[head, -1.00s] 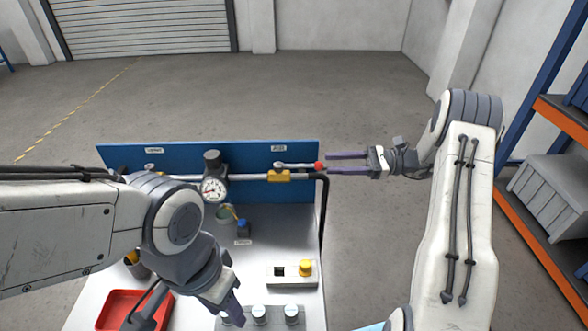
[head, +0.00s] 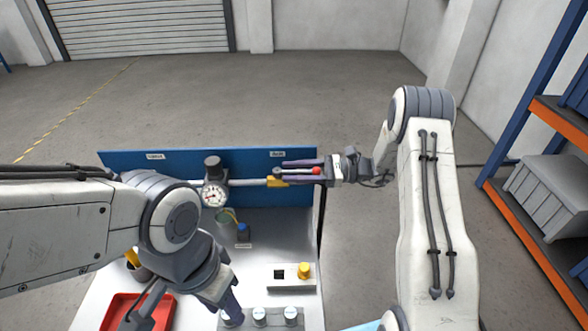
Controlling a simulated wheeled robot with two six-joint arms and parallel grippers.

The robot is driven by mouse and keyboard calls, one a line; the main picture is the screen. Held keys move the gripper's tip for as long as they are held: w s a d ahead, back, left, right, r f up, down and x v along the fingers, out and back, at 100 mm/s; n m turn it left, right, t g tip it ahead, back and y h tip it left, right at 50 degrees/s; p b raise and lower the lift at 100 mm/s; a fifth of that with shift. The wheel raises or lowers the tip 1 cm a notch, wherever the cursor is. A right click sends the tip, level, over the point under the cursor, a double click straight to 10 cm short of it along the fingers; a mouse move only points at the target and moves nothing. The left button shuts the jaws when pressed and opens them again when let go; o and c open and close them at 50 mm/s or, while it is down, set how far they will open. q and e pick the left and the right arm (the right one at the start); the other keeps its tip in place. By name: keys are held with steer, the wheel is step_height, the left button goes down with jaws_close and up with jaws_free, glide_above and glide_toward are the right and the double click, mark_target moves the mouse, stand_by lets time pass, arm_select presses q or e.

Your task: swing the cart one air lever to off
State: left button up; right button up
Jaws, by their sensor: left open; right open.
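The air lever (head: 316,171) has a red knob and lies along the pipe, pointing right from the yellow valve body (head: 276,182). It is under a small label that seems to read AIR (head: 277,154) on the blue panel. My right gripper (head: 292,171) is open, with one finger above and one below the lever and its red knob. The fingers hide part of the lever, and I cannot tell whether they touch it. My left gripper (head: 232,307) is open over the front of the cart, partly hidden by its own wrist, close to white-capped jars.
A pressure gauge (head: 214,194) stands on the pipe left of the valve. The cart top holds a red tray (head: 120,312), a block with a yellow knob (head: 304,270) and several white-capped jars (head: 291,315). Shelving (head: 547,210) stands at the right. Floor behind the panel is clear.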

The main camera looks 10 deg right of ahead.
jaws_close()
stand_by(1.4)
